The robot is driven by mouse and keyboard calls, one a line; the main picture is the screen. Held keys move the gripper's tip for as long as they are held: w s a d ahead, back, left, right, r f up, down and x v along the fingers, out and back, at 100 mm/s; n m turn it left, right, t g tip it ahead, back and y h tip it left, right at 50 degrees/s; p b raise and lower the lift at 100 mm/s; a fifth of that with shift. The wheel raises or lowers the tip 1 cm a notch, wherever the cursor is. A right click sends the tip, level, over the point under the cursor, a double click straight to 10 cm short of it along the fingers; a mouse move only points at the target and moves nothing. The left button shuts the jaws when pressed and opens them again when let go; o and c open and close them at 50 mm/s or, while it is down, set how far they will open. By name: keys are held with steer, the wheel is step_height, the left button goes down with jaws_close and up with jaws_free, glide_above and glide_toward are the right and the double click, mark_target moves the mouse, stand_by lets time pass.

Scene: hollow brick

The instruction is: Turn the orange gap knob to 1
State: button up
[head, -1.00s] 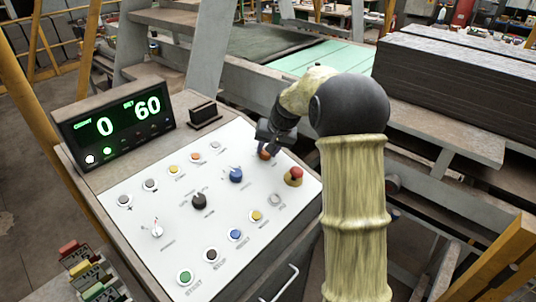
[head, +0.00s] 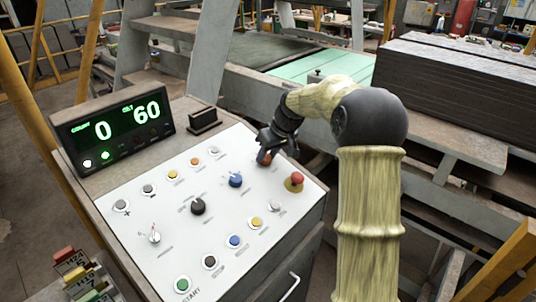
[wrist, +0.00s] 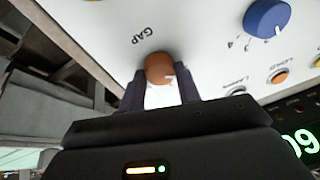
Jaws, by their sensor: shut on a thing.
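The orange gap knob (head: 264,158) is at the upper right of the white control panel (head: 165,262). In the wrist view the orange gap knob (wrist: 160,68) has a pale pointer mark toward its lower right, with the word GAP printed beside it. My gripper (wrist: 160,90) is shut on the knob, one dark finger on each side. In the head view my gripper (head: 268,150) comes down onto the knob from behind and partly hides it. Numbers around the knob cannot be read.
A blue knob (head: 235,180) and a black knob (head: 198,207) stand left of the orange one. A red mushroom button (head: 297,180) is close on its right. Several small buttons line the panel. A display (head: 115,125) reads 0 and 60.

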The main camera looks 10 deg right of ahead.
stand_by(0.3)
steer(key=o, duration=1)
steer(key=shift+r, duration=0.15)
steer(key=b+v, duration=0.1)
steer(key=v, duration=1.6)
steer(key=shift+d+r, duration=0.1)
steer(key=shift+w, duration=0.15)
